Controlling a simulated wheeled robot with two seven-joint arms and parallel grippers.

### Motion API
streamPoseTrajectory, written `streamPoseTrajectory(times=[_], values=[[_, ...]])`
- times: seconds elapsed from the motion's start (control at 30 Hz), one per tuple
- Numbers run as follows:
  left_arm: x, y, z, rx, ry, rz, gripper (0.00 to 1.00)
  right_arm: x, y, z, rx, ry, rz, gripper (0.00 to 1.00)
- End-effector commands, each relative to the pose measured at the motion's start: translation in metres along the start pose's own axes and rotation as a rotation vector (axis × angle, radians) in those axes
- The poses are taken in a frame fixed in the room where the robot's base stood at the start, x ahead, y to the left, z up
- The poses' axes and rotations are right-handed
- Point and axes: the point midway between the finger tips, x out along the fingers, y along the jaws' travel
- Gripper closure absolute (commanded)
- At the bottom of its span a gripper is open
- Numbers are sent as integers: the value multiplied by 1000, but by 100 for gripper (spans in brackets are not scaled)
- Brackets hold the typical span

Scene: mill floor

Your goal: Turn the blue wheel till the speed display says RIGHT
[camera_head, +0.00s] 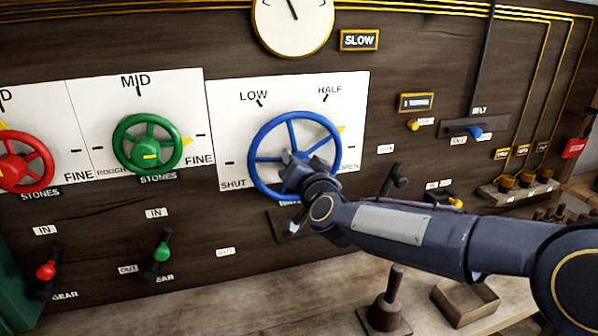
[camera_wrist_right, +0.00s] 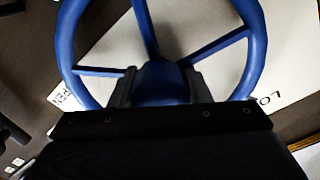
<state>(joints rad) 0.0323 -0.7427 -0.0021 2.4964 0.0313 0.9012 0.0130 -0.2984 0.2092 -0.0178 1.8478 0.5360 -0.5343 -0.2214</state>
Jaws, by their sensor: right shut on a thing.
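The blue wheel (camera_head: 262,134) is mounted on a white plate (camera_head: 225,110) marked LOW, HALF, OPEN and SHUT. Its yellow pointer (camera_head: 341,129) shows at the right of the rim, between HALF and OPEN. My right gripper (camera_head: 297,168) is at the wheel's middle. In the right wrist view my right gripper (camera_wrist_right: 160,88) is shut on the hub of the blue wheel (camera_wrist_right: 256,45), one finger on each side. The speed display (camera_head: 359,40) reads SLOW. My left gripper is not in view.
A round dial (camera_head: 293,22) hangs above the wheel. A green wheel (camera_head: 147,145) and a red wheel (camera_head: 25,160) are to the left, with gear levers below. A black handle (camera_head: 396,178) juts out right of the wheel.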

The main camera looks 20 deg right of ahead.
Motion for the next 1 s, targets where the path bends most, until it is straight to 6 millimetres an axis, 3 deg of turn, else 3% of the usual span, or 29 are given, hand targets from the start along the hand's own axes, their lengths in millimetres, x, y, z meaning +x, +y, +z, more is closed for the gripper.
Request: streamPoseTrajectory(times=[0.5, 1.0], values=[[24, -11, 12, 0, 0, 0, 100, 0, 2, 1, 403, -5, 2, 80], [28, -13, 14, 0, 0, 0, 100, 0, 1, 0, 523, -8, 2, 80]])
